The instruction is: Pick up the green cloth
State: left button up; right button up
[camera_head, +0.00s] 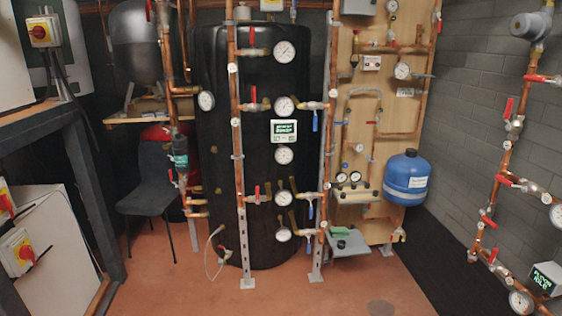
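No green cloth can be made out clearly. A small dark green item (340,232) lies on a low grey shelf (350,247) right of the black tank; it is too small to tell if it is cloth. A teal-green piece (181,161) sits around the copper pipe at the left; I cannot tell what it is. Neither of my grippers shows in the head view.
A large black tank (218,150) with copper pipes, valves and gauges stands in the middle. A dark chair (146,196) is at the left. A blue vessel (407,180) hangs on a wooden board. More pipes with red valves (514,128) rise at the right. The reddish floor (200,290) in front is clear.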

aim_at(335, 233)
jog(key=i+l+z, duration=0.1)
jog(key=i+z, duration=0.25)
jog(key=i, duration=0.2)
jog(key=i+z, duration=0.35)
jog(key=i, duration=0.2)
jog(key=i+j+z, duration=0.35)
jog(key=i, duration=0.15)
jog(key=i+l, duration=0.05)
jog(key=l, duration=0.05)
